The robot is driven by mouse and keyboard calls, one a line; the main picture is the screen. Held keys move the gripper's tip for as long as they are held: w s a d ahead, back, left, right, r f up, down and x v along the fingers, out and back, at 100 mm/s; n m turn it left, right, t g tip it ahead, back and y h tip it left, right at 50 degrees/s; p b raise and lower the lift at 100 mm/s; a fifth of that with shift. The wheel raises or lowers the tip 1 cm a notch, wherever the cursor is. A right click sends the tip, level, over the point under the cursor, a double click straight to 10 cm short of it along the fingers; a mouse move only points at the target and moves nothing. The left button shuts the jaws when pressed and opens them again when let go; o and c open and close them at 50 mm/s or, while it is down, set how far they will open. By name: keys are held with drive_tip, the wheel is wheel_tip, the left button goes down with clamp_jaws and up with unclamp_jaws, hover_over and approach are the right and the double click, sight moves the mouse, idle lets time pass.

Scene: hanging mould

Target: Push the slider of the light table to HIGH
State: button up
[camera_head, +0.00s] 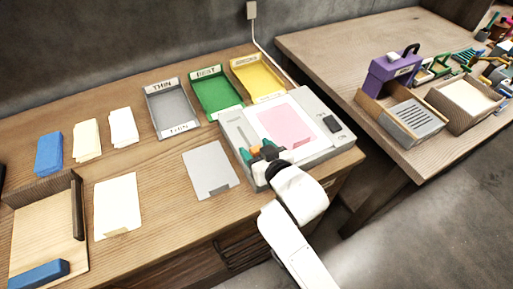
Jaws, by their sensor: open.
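The light table (337,142) is a pale grey box near the right end of the wooden bench. A pink sheet (287,124) lies on its lit panel. A narrow slider track (241,131) runs along its left side. My gripper (256,150) reaches over the table's front left corner, at the near end of that track. Its dark green fingertips are apart. A small orange piece shows between them, but I cannot tell whether it is the slider's knob or whether the fingers touch it. The HIGH mark is not readable.
Grey THIN (149,92), green BEST (196,84) and yellow (236,66) trays stand behind. A grey sheet (211,170) lies left of the light table. A dark block (332,123) sits on its right side. A second bench holds a purple press (378,80).

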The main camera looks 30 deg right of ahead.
drive_tip(key=shift+w, duration=0.25)
clamp_jaws()
idle(0.5)
